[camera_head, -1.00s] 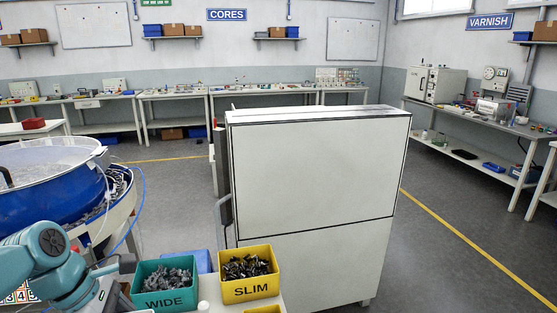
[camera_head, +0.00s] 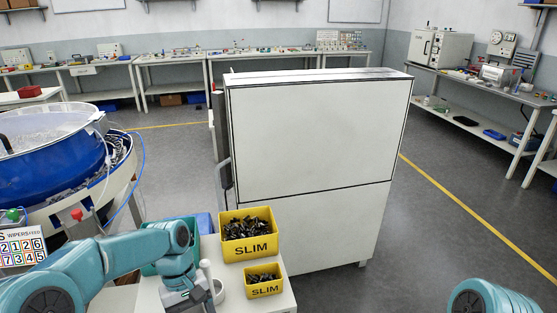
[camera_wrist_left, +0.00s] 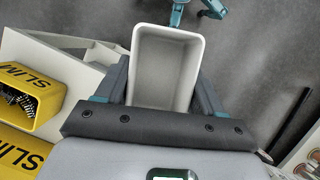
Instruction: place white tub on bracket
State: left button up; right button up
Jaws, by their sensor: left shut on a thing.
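The white tub (camera_wrist_left: 166,75) is in the left wrist view, a deep, empty, rectangular tub seen from above. My left gripper (camera_wrist_left: 162,88) is shut on it, with one dark finger on each side. In that view the tub is over grey floor, right of the white table edge. In the head view my left arm reaches in from the left over the small white table (camera_head: 236,296); I cannot make out the tub there. I cannot pick out the bracket. Part of my right arm shows at the lower right of the head view, but its gripper does not.
A large yellow SLIM bin (camera_head: 249,248) and a smaller one (camera_head: 264,289) stand on the table, full of dark parts. A green bin (camera_head: 152,268) is mostly behind my arm. A tall white cabinet (camera_head: 315,140) stands behind. The blue bowl (camera_head: 60,165) is at left.

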pick_arm(q)
jog(key=m, duration=0.1)
jog(key=m+y, duration=0.1)
jog(key=shift+w+a+f+m, duration=0.1)
jog(key=shift+a+m, duration=0.2)
jog(key=shift+a, duration=0.1)
jog(key=m, duration=0.1)
jog(key=a+m+y, duration=0.1)
jog(key=shift+s+r+m+g, duration=0.2)
jog(key=shift+r+m+g, duration=0.1)
jog(key=shift+m, duration=0.5)
jog(key=shift+w+f, duration=0.1)
